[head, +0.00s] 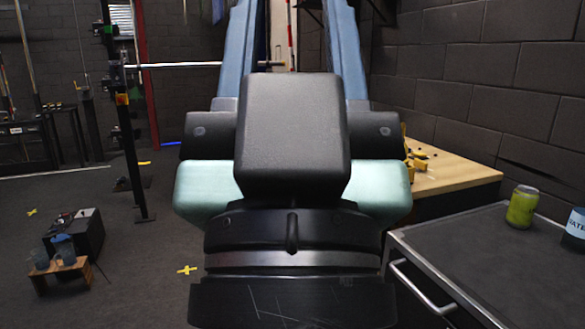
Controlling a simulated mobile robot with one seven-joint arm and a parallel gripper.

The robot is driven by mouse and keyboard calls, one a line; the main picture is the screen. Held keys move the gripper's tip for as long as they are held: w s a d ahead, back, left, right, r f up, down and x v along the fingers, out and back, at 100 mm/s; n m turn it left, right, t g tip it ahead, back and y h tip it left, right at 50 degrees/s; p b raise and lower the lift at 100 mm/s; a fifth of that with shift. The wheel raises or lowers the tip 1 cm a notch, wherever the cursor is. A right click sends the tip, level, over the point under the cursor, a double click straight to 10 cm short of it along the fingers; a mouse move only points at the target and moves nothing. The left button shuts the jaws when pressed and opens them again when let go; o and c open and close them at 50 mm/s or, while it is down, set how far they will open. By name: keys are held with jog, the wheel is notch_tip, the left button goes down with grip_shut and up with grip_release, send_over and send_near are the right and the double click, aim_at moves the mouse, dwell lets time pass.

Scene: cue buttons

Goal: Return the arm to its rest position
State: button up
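A large black and pale teal body part of mine fills the middle of the head view, close to the camera. I cannot make out any gripper fingers, so my gripper is not in view. Whatever lies directly behind this part is hidden. No cue buttons can be told apart.
A dark cabinet (515,262) with a metal handle stands close at the right, bearing a green-yellow can (522,207) and a dark labelled cup (574,229). A wooden table (455,172) with small yellow pieces is behind it. A dark box (80,234) lies on the left floor.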

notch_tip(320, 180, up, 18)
jog(key=p, duration=1.5)
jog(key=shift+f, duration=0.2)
